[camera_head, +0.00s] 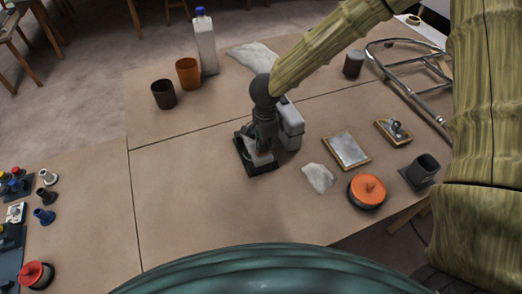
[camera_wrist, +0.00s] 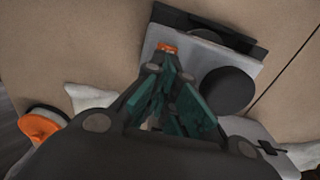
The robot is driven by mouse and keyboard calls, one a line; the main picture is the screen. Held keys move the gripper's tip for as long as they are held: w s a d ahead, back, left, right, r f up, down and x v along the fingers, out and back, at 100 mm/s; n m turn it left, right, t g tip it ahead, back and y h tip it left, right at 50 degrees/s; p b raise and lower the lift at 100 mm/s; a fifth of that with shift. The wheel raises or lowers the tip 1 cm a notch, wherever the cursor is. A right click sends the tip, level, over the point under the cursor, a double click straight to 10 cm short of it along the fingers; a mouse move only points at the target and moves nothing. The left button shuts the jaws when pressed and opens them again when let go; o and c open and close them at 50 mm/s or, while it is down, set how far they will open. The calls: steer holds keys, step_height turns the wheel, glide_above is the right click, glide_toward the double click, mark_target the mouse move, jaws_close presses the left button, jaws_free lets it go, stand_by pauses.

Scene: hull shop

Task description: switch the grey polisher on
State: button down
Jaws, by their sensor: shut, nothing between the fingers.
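The grey polisher (camera_head: 290,126) stands on the table with a dark base (camera_head: 262,168), partly hidden behind my gripper in the head view. In the wrist view its light grey top (camera_wrist: 205,58) carries a small orange switch (camera_wrist: 168,47) near one edge and a round black part (camera_wrist: 228,90). My gripper (camera_head: 262,148) points down over it. In the wrist view my gripper's green fingers (camera_wrist: 154,70) are together and empty, with their tips just short of the orange switch. I cannot tell whether they touch it, or how the switch is set.
A white cloth (camera_head: 319,178), an orange-topped round item (camera_head: 367,190), a framed plate (camera_head: 347,149) and a dark cup-like box (camera_head: 423,169) lie right of the polisher. Cups (camera_head: 188,72) and a bottle (camera_head: 205,45) stand at back left.

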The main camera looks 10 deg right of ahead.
steer(key=shift+r+p, duration=3.45)
steer(key=shift+p, duration=0.65)
